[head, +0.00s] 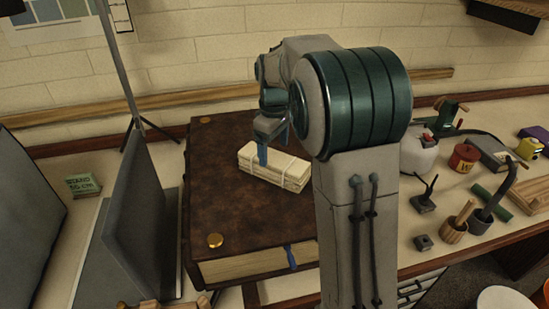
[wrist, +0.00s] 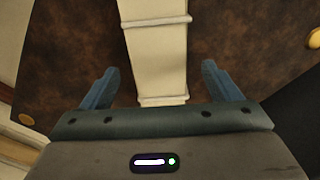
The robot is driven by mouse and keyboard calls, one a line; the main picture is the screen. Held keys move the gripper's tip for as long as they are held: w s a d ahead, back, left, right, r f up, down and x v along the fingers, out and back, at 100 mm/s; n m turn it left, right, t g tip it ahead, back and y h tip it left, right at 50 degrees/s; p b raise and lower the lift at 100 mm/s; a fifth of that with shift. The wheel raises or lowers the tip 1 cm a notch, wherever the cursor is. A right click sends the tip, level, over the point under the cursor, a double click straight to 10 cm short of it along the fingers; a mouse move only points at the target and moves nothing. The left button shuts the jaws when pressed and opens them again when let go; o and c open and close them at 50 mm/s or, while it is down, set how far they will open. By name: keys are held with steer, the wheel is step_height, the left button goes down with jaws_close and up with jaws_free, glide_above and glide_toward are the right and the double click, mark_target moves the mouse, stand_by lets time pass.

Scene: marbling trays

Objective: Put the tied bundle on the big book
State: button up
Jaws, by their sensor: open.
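The tied bundle (head: 275,167) is a pale block of sheets with white ties, and it rests on the brown cover of the big book (head: 215,200). The book is thick, with brass studs and a blue ribbon. My gripper (head: 262,155) is at the bundle in the head view, partly hidden by my own arm. In the wrist view the bundle (wrist: 158,50) runs between the two blue fingers of my gripper (wrist: 163,85), with a gap on each side. The fingers are open and apart from it, above the book's cover (wrist: 75,50).
A grey laptop-like panel (head: 140,220) stands left of the book, and a small green block (head: 83,185) lies further left. Right of my arm are a white jar (head: 418,153), a red tin (head: 464,157) and tool pots (head: 480,222). A brick wall closes the back.

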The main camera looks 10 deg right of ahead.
mark_target(274, 158)
step_height(274, 158, up, 6)
steer(key=r, duration=0.1)
steer(key=s+m+t, duration=0.2)
steer(key=s+m, duration=0.3)
steer(key=s, duration=0.9)
steer(key=s+f+m, duration=0.2)
steer(key=s+f, duration=0.1)
steer(key=s, duration=0.3)
steer(key=s+f+m+t, duration=0.1)
steer(key=s+f+m, duration=0.1)
steer(key=s+f, duration=0.2)
steer(key=shift+s, duration=1.1)
steer(key=shift+d, duration=0.15)
